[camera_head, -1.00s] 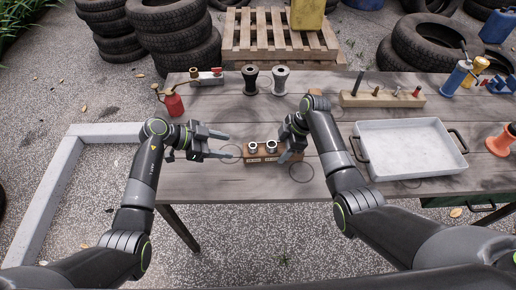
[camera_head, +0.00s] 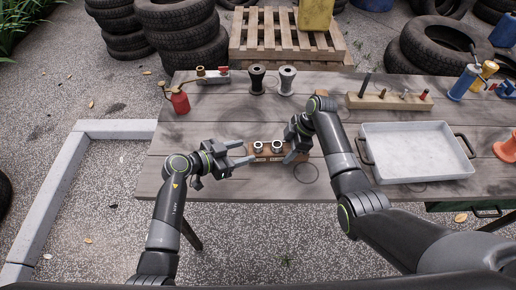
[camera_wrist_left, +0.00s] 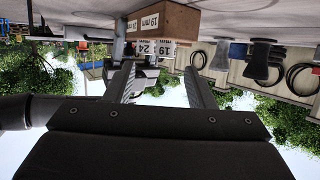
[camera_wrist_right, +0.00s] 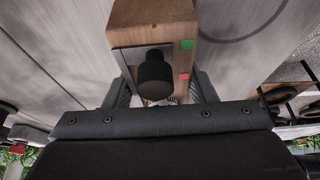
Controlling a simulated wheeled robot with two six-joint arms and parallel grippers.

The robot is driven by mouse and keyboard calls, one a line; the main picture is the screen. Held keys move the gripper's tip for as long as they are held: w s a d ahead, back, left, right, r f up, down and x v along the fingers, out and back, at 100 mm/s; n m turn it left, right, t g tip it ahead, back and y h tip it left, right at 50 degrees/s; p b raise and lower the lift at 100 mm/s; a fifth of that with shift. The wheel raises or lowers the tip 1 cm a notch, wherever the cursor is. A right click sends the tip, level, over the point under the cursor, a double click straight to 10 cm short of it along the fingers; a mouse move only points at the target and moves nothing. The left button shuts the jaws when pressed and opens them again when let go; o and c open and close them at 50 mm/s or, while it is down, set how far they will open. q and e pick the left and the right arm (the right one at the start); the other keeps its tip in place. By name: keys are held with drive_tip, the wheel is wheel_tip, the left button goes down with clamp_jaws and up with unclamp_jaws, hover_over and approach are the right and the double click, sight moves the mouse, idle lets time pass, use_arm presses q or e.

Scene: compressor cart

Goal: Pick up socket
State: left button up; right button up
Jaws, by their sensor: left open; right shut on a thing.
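A brown wooden block (camera_head: 268,158) lies near the table's front edge and bears two silvery sockets, a left one (camera_head: 258,147) and a right one (camera_head: 277,146). The block (camera_wrist_left: 170,18) shows 19 mm and 24 mm labels in the left wrist view. My left gripper (camera_head: 244,154) is open and empty at the block's left end, its fingers (camera_wrist_left: 160,85) pointing at it. My right gripper (camera_head: 291,152) is shut on the block's right end. In the right wrist view its fingers lie either side of the block (camera_wrist_right: 150,14), with a dark cylinder (camera_wrist_right: 156,74) between them.
A white tray (camera_head: 415,125) stands to the right. Two spools, a dark one (camera_head: 257,80) and a grey one (camera_head: 287,80), and a red oil can (camera_head: 179,101) stand behind. A wooden rack (camera_head: 385,101) sits at the back right.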

sight(258, 149)
use_arm(q)
drive_tip(key=shift+w+a+x, duration=0.1)
drive_tip(key=shift+w+x, duration=0.05)
drive_tip(key=shift+x, duration=1.25)
drive_tip(key=shift+w+a+x, duration=0.15)
drive_tip(key=shift+x, duration=1.25)
drive_tip(key=shift+f, duration=0.15)
clamp_jaws()
